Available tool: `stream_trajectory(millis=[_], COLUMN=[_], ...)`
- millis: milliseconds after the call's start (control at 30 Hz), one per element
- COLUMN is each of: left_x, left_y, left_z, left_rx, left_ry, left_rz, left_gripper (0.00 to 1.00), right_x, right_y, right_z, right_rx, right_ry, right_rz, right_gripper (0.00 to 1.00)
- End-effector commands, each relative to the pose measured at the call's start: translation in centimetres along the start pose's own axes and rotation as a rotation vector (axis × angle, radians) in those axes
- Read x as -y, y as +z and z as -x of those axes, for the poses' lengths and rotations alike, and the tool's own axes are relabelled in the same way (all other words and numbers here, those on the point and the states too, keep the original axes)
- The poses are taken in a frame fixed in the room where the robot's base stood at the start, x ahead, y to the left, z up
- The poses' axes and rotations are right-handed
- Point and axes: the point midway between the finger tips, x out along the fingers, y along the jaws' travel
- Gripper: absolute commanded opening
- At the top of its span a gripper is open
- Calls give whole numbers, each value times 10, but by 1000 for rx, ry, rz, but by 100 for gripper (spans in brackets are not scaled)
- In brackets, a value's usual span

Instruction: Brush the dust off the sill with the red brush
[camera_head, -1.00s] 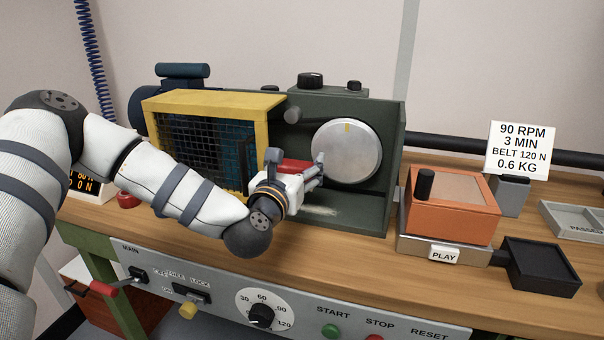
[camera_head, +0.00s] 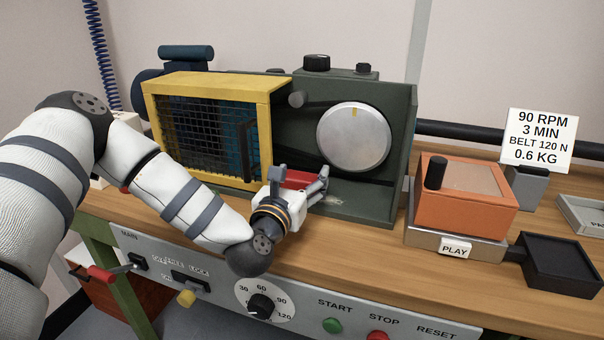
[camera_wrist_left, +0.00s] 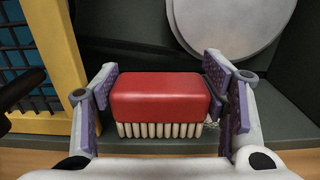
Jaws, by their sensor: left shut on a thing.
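The red brush (camera_head: 298,179) is a red block with pale bristles; it shows large in the left wrist view (camera_wrist_left: 160,97), with its bristles pointing down. My left gripper (camera_head: 300,178) is shut on it, one finger at each end. The brush is inside the front of the dark green machine housing, over the sill (camera_head: 370,205). Pale dust (camera_head: 334,197) shows on the sill just right of the gripper, and a little shows beside the right finger in the wrist view. Whether the bristles touch the sill I cannot tell. My right gripper is not in view.
A yellow mesh guard (camera_head: 208,128) stands left of the gripper. A large silver disc (camera_head: 353,137) is above the sill. An orange box (camera_head: 466,195) on a PLAY base and a black tray (camera_head: 559,263) are on the right. The control panel edge runs along the front.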

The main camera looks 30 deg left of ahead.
Motion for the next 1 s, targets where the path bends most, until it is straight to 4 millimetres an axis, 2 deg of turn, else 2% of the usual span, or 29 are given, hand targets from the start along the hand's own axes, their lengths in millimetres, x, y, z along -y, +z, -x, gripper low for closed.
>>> stream_trajectory(millis=[767,867,1000], left_x=[0,5,22], left_y=[-9,-10,-12], left_z=[0,0,0], left_rx=[-2,-3,-6], left_ry=[0,-2,-3], left_rz=[0,0,0], left_gripper=[36,36,36], right_x=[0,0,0], right_y=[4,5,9], right_z=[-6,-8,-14], right_rx=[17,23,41], right_ry=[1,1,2], right_rz=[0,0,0], right_gripper=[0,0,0])
